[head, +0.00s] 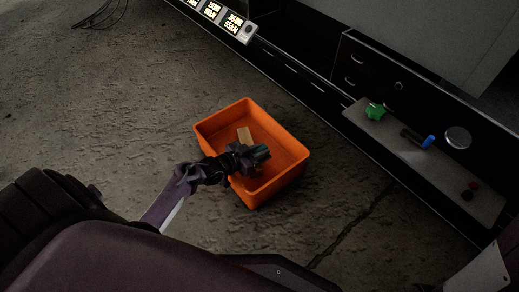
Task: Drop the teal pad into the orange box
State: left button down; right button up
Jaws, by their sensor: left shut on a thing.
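The orange box (285,180) stands on the rough floor in the middle of the head view, open at the top. My left gripper (262,155) is over the box, within its outline in this view. It is shut on the teal pad (261,150), of which only a small dark teal part shows between the fingers. The rest of the pad is hidden by the gripper. I cannot tell how high the gripper is above the box floor. My right gripper is not in view.
A tan block (244,135) lies in the box. To the right, a grey shelf (400,148) holds a green knob-like piece (375,111), a blue-ended cylinder (428,141) and a round metal disc (458,137). Dark drawers stand behind it. The floor left of the box is clear.

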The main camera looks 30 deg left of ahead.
pick_arm(q)
jog(key=c, duration=1.3)
grip_release()
